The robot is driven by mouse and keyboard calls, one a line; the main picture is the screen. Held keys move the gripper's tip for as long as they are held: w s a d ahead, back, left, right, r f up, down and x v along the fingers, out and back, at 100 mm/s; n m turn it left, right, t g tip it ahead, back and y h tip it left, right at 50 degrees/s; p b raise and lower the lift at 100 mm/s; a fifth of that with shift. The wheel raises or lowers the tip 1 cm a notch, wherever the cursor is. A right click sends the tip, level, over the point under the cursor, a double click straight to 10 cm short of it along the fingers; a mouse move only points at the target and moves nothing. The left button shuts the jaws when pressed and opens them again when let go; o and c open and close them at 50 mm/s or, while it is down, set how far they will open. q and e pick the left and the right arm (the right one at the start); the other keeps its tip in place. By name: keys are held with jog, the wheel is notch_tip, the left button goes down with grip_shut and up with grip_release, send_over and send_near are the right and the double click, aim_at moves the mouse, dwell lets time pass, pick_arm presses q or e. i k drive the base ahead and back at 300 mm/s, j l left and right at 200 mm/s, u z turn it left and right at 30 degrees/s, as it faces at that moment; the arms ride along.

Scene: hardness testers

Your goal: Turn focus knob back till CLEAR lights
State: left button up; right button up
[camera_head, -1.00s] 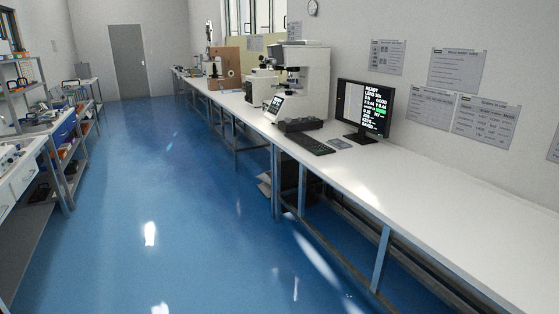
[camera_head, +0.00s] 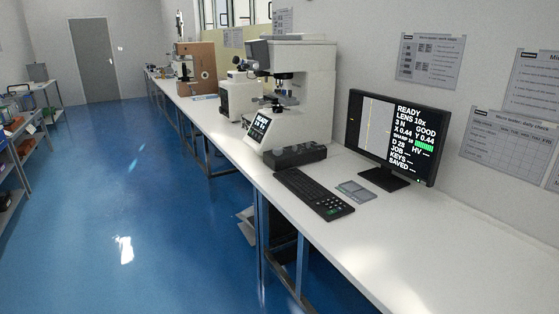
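A white hardness tester (camera_head: 303,88) stands on the long white bench, with a dark stage and lens turret on its left side. A small tilted screen (camera_head: 259,127) is on its front base. The focus knob is too small to tell apart. A monitor (camera_head: 395,138) to its right reads READY, LENS 10x, 3 N, X 0.44, Y 0.44, GOOD, with a green bar and a SHARP line whose number is hard to read. I see no CLEAR text on it. Neither of my grippers is in view.
A black control box (camera_head: 294,156), a keyboard (camera_head: 313,193) and a grey pad (camera_head: 356,191) lie on the bench (camera_head: 330,249) before the tester and monitor. Other instruments stand farther along it. The blue floor (camera_head: 125,200) left of the bench is open. Shelves (camera_head: 12,160) line the left side.

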aim_at(277, 151)
jog(key=i, duration=0.65)
jog(key=i+j+z, duration=0.1)
jog(key=z, duration=0.6)
jog(key=i+j+z, duration=0.15)
jog(key=i+j, duration=0.15)
jog(key=i+j+z, duration=0.2)
jog(key=j, duration=0.2)
jog(key=i+j+z, duration=0.15)
jog(key=i+j, duration=0.15)
jog(key=i+j+z, duration=0.2)
jog(key=j, duration=0.35)
